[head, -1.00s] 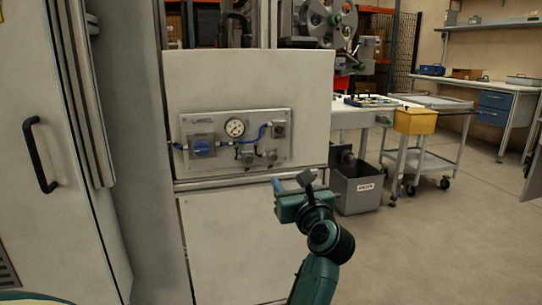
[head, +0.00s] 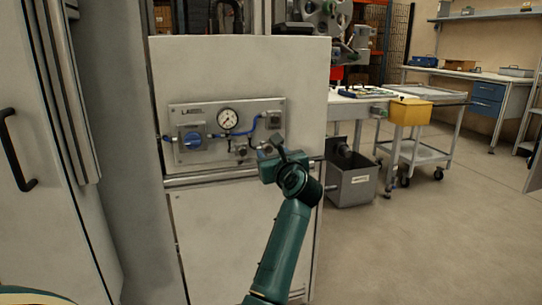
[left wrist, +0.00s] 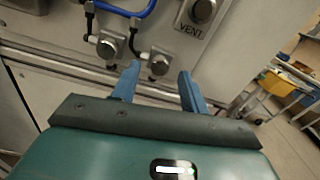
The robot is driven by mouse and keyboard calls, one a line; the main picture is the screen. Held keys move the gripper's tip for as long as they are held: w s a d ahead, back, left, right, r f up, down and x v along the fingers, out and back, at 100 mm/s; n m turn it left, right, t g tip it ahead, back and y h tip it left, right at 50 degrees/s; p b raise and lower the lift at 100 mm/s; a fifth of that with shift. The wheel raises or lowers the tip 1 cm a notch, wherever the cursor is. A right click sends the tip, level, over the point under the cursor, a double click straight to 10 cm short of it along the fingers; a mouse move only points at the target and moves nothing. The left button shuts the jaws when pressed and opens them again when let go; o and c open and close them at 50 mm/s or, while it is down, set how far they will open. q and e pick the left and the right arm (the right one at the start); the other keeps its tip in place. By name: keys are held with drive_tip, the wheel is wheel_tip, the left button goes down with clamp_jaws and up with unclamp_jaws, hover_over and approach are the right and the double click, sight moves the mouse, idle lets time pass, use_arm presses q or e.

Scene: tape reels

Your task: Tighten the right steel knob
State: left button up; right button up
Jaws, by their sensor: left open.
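The right steel knob (left wrist: 159,62) sits low on the wall panel, below the box marked VENT (left wrist: 203,12). The left steel knob (left wrist: 108,46) is beside it and also shows in the head view (head: 240,151). My left gripper (left wrist: 158,74) is open and empty, its two blue fingers pointing at the panel. In the left wrist view the right knob appears between the fingertips, seemingly a little beyond them; I cannot tell the exact gap. In the head view the gripper (head: 270,148) largely covers the right knob. My right gripper is in neither view.
The panel also carries a pressure gauge (head: 228,118), a blue valve handle (head: 192,141) and a blue hose. A horizontal rail (head: 210,176) runs just below it. A grey bin (head: 352,182) and a cart with a yellow box (head: 410,112) stand to the right. The floor there is open.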

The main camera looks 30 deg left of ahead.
use_arm(q)
drive_tip(key=shift+x, duration=0.8)
drive_tip(key=shift+c, duration=0.3)
clamp_jaws()
